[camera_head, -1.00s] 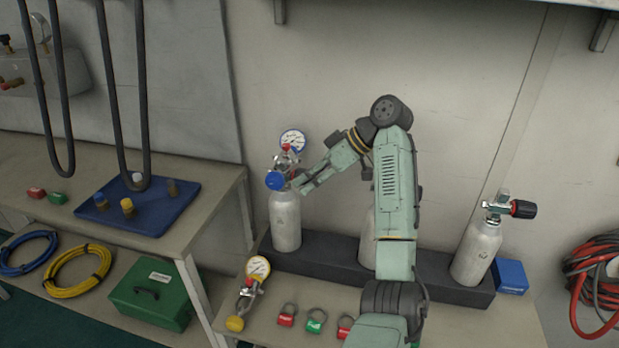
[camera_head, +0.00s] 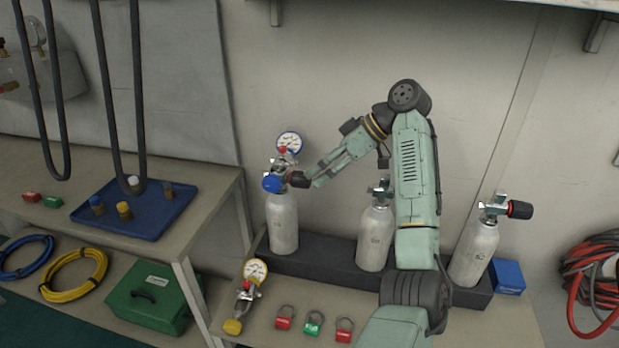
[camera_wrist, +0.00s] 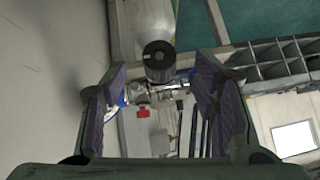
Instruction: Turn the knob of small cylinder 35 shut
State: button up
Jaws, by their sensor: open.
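Three pale small cylinders stand in a dark rack: a left one (camera_head: 283,222) with a gauge and blue cap on its valve, a middle one (camera_head: 375,240) and a right one (camera_head: 473,252). Their numbers are too small to read, so I cannot tell which is 35. The left cylinder's black knob (camera_head: 298,179) points right, toward my gripper (camera_head: 314,179). My gripper is open and empty, with its tips just right of this knob. In the wrist view, the black knob (camera_wrist: 158,58) shows end-on beyond and between the open fingers.
The rack (camera_head: 325,264) stands on a bench with a loose gauge (camera_head: 256,271) and several padlocks in front. A blue tray (camera_head: 150,212) sits on the left table. Hanging black hoses (camera_head: 137,90) are at the left. The wall is close behind the cylinders.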

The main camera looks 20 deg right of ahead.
jog(key=v, duration=0.6)
jog(key=shift+d+r, duration=0.2)
jog(key=shift+s, duration=0.1)
jog(key=shift+c, duration=0.5)
dwell(1.2)
